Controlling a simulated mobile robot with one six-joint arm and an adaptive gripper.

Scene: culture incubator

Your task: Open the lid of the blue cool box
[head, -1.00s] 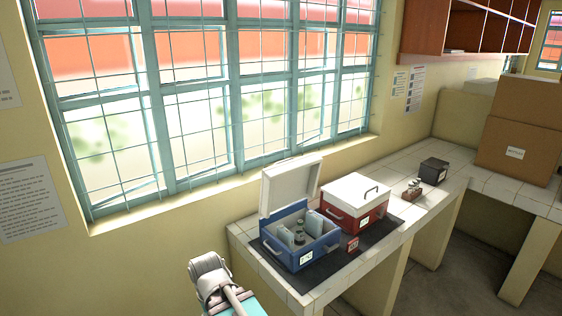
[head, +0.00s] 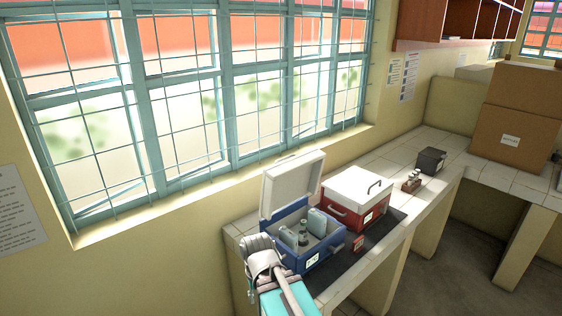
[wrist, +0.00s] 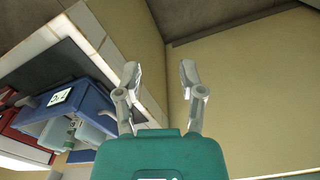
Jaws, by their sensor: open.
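The blue cool box (head: 318,262) stands on a dark mat on the tiled counter, and its white lid (head: 291,187) stands upright and open at the back. Pale packs (head: 317,222) and small bottles (head: 303,238) show inside it. In the wrist view the blue box (wrist: 85,104) is at the left, turned on its side in the picture. My gripper (wrist: 158,74) is open and empty, its two fingers apart, to the side of the box and not touching it. In the head view my arm covers the box's front left corner, and the fingers cannot be made out.
A red cool box (head: 347,215) with a closed white lid is right beside the blue one. A small red tag (head: 358,244) stands on the mat (head: 385,229). A dark box (head: 431,160) and small bottles (head: 411,182) are farther right. Barred windows line the wall behind.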

